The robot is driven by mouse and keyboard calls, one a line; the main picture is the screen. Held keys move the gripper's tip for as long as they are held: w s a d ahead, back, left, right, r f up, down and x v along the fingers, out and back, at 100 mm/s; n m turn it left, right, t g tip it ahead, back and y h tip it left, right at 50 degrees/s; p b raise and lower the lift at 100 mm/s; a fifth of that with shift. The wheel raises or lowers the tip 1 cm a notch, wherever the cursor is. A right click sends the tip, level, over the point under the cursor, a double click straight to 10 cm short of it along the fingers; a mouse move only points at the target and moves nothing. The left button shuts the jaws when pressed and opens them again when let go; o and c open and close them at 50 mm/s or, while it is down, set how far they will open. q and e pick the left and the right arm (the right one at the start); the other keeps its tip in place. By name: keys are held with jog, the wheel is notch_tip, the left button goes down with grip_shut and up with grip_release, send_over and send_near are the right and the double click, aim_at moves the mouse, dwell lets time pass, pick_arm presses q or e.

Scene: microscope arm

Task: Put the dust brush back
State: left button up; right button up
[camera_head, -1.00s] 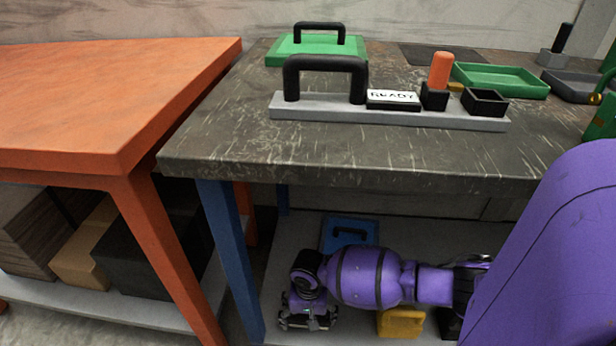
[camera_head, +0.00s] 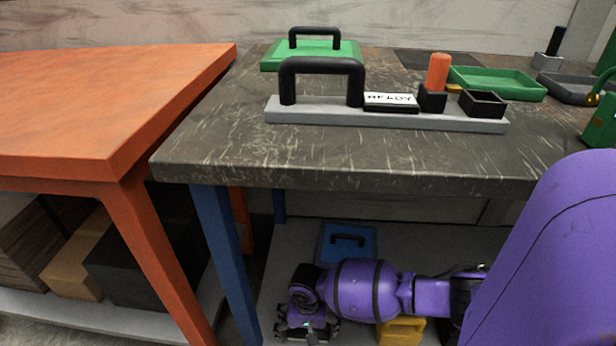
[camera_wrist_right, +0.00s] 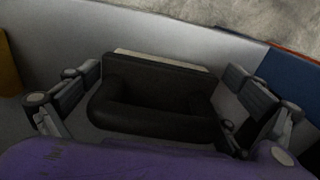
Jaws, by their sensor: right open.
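My right gripper (camera_head: 307,330) is low, over the grey shelf under that table. In the right wrist view its fingers are spread wide and empty. A black object with a thick black handle (camera_wrist_right: 150,122) and a pale edge lies between and beyond them. I cannot tell if the fingers touch it. My left gripper is out of view.
The tray also carries a black arch handle (camera_head: 322,66), a READY sign (camera_head: 390,98) and an open black box (camera_head: 482,102). A green tray (camera_head: 497,84) is behind. A blue case (camera_head: 347,243) and yellow case (camera_head: 402,332) are by my arm. A blue leg (camera_head: 222,260) stands left.

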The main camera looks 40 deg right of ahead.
notch_tip(320, 180, up, 12)
jog(key=p, duration=0.5)
jog(key=shift+f, duration=0.25)
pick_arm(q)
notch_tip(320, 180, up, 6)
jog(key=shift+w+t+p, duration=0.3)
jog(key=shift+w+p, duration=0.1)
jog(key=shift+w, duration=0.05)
pick_arm(e)
jog(key=shift+r, duration=0.35)
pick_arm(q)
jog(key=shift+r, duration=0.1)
pick_arm(e)
jog(key=shift+s+a, duration=0.1)
